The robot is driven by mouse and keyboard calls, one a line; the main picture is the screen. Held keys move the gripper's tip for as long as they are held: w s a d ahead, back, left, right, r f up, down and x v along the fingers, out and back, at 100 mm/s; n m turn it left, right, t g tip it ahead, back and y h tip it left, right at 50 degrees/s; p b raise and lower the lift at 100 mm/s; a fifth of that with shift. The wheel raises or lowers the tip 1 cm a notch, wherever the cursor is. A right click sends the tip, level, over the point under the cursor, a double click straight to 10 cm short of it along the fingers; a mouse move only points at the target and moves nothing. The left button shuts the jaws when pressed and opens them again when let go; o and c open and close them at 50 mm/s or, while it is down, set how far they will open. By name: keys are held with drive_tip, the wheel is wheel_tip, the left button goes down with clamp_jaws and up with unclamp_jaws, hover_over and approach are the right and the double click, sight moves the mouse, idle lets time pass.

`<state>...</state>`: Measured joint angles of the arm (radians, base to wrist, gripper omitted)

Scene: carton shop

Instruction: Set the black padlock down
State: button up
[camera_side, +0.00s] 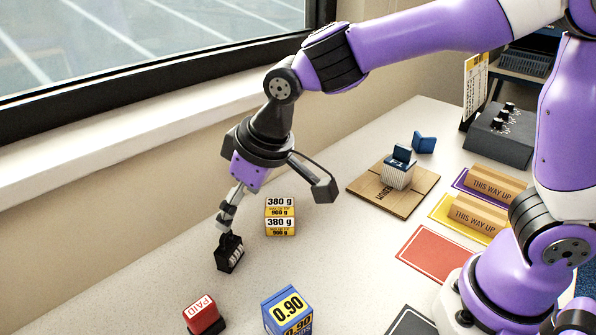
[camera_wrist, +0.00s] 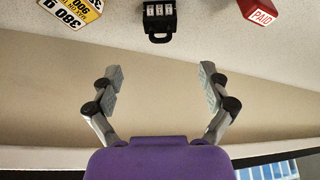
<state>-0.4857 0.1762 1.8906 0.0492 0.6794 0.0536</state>
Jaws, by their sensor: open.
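The black padlock (camera_side: 230,259) is on the pale tabletop, with its shackle up and pale number dials on one face. It also shows in the wrist view (camera_wrist: 159,18) at the top middle, beyond the fingertips. My gripper (camera_side: 225,220) is just above the padlock in the side view, close to its shackle. In the wrist view my gripper (camera_wrist: 161,74) has its two fingers wide apart with nothing between them. The side view does not clearly show whether a finger touches the padlock.
Two yellow-and-white 380 g boxes (camera_side: 280,216) are stacked right of the padlock. A red PAID block (camera_side: 204,314) and a blue 0.90 box (camera_side: 287,311) stand in front. A cardboard sheet (camera_side: 414,203) bears a striped block. Colored mats (camera_side: 436,255) lie at right; bare table lies between.

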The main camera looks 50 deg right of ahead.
drive_tip(key=s+d+r+m+h, duration=0.1)
drive_tip(key=s+d+r+m, duration=0.1)
drive_tip(key=s+d, duration=0.4)
drive_tip(key=s+d+r+m+t, duration=0.1)
drive_tip(key=s+d+r+m, duration=0.1)
drive_tip(key=s+d, duration=0.5)
drive_tip(key=d, duration=0.3)
drive_tip(key=shift+d+r+m+h, duration=0.2)
drive_tip(key=shift+r+m+h, duration=0.1)
drive_tip(key=shift+r+h, duration=0.1)
